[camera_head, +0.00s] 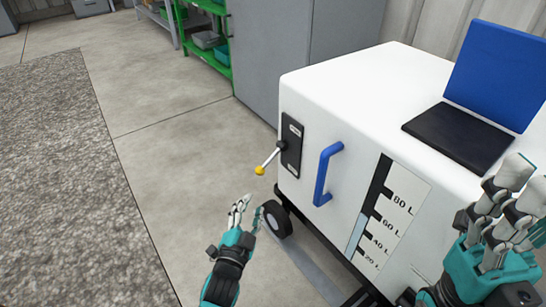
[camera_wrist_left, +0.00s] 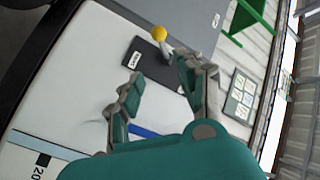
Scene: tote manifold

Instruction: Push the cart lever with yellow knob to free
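The cart lever (camera_head: 269,160) is a thin metal rod ending in a yellow knob (camera_head: 260,171). It sticks out from a black plate (camera_head: 292,146) on the white cart's side and slants down to the left. In the left wrist view the knob (camera_wrist_left: 158,33) shows beyond the fingertips, and the plate (camera_wrist_left: 147,62) lies behind the finger gap. My left gripper (camera_head: 248,208) is open and empty, below the knob and apart from it. It also shows open in the left wrist view (camera_wrist_left: 160,85). My right gripper (camera_head: 526,178) is open with nothing seen in it, by the cart's right side.
The white cart (camera_head: 345,85) has a blue handle (camera_head: 326,174), a litre scale (camera_head: 390,215) and a black wheel (camera_head: 277,219). A blue and black laptop-like item (camera_head: 465,135) is on top. Grey cabinets (camera_head: 270,50) and a green shelf (camera_head: 215,65) stand behind. Floor left of the cart is clear.

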